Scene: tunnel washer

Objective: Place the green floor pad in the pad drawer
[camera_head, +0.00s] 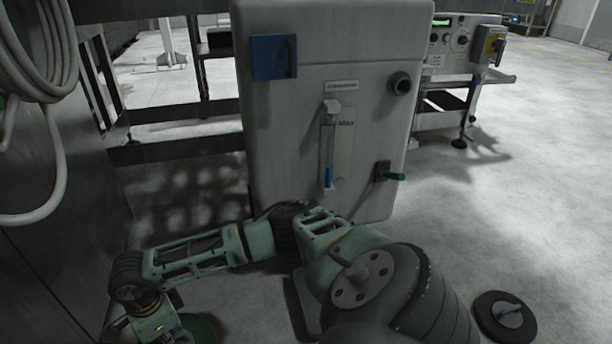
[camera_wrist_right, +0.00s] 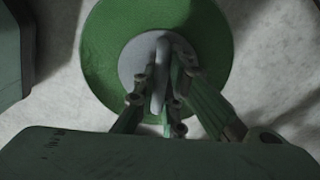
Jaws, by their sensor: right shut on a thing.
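The green floor pad (camera_wrist_right: 110,60) is a round green disc with a grey centre plate and an upright grey handle, seen from above in the right wrist view. My right gripper (camera_wrist_right: 160,85) is shut on that handle at the pad's middle. In the head view a dark green sliver of the pad (camera_head: 207,328) shows at the bottom left, beside my right wrist; the rest is hidden or cut off. I cannot tell whether the pad touches the floor. I see nothing I can surely call the pad drawer. My left gripper is out of view.
A grey cabinet (camera_head: 300,125) with a blue handled panel (camera_head: 274,57) and a sight tube stands ahead. A dark round pad with a handle (camera_head: 505,316) lies on the floor at the lower right. A metal wall with a hose (camera_head: 62,160) borders the left. The right-hand floor is mostly clear.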

